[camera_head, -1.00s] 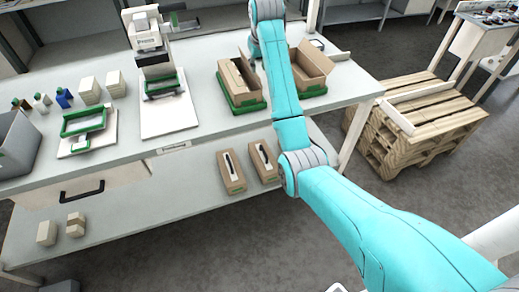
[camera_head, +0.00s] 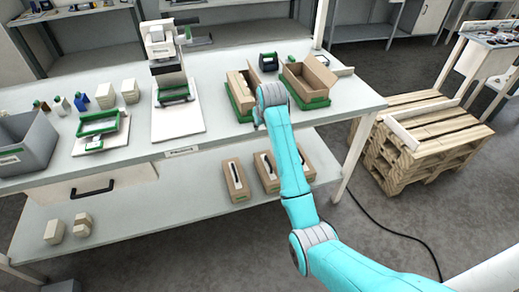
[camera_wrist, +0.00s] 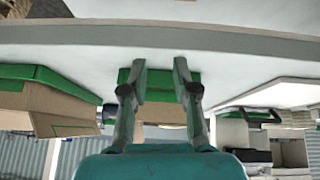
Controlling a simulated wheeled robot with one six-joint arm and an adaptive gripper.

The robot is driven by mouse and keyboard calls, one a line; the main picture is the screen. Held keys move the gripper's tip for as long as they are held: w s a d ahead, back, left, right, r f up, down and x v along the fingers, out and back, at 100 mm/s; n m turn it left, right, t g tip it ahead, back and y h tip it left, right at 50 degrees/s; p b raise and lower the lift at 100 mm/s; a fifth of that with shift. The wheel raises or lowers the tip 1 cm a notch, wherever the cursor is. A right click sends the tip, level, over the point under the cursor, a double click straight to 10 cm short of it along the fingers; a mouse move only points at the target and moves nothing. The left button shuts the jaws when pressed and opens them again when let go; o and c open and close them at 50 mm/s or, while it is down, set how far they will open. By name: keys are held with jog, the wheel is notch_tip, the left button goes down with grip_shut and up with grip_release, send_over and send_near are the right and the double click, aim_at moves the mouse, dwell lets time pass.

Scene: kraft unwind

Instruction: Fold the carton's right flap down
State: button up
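Two brown cartons stand in green trays on the bench in the head view. The right carton (camera_head: 316,74) is open, with a tall flap standing up along its right side. The left carton (camera_head: 236,83) also has raised flaps, and my arm partly hides its tray. I cannot tell which one the task means. My gripper (camera_wrist: 159,62) is open and empty in the wrist view, its two fingers apart. Between and beyond the fingers shows a green tray (camera_wrist: 158,77) with brown card. A larger carton (camera_wrist: 45,103) appears at left. In the head view my arm hides most of the gripper, near the bench front.
A dark and green dispenser (camera_head: 268,62) stands behind the cartons. A white board with a labelled device (camera_head: 165,60) is left of them. Several cartons (camera_head: 236,182) lie on the lower shelf. A wooden pallet (camera_head: 420,140) stands right of the bench. Bare bench lies around the trays.

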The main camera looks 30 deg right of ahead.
jog(key=s+a+f, duration=0.3)
jog(key=f, duration=0.4)
jog(key=shift+s+a+f+t, duration=0.2)
jog(key=shift+a+f+t, duration=0.05)
jog(key=shift+t, duration=0.15)
